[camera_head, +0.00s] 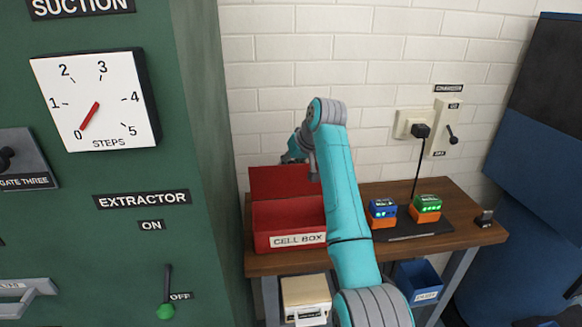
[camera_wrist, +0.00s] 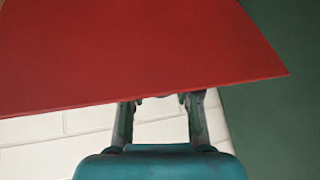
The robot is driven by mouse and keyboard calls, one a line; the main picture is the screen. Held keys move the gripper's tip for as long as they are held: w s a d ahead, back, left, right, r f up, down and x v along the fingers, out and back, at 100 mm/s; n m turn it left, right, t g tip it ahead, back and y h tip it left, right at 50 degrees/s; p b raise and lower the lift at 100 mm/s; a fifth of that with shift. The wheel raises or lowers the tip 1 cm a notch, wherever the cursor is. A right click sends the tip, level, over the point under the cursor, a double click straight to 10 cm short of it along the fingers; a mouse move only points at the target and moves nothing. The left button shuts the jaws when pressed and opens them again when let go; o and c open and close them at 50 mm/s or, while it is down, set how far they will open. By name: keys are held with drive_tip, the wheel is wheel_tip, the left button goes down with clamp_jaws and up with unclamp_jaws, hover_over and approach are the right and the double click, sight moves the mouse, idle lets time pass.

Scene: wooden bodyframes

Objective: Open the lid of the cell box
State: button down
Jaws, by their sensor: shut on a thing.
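The red cell box (camera_head: 285,224) sits at the left end of the wooden table, with a "CELL BOX" label on its front. Its red lid (camera_head: 278,182) stands raised at the back of the box, near upright. In the wrist view the lid (camera_wrist: 140,50) fills the upper left, its edge running just in front of the fingers. My gripper (camera_wrist: 160,100) is at that edge, its fingers shut on a part of the lid. In the head view my arm hides the right part of the box and lid, and the fingertips.
Two battery-like cells, blue (camera_head: 382,212) and green-topped (camera_head: 426,207), stand on a dark pad on the wooden table (camera_head: 462,222). A plug and cable hang on the brick wall behind. A green cabinet (camera_head: 200,150) stands close on the left. Bins sit below.

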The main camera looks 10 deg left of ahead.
drive_tip(key=shift+w+f+g, duration=0.2)
drive_tip(key=shift+w+g, duration=0.1)
drive_tip(key=shift+w, duration=0.1)
drive_tip(key=shift+d+f, duration=0.1)
drive_tip(key=shift+f, duration=0.05)
drive_tip(key=c, duration=0.8)
unclamp_jaws()
drive_tip(key=shift+w, duration=0.1)
drive_tip(key=shift+r, duration=0.55)
drive_tip(key=v, duration=1.1)
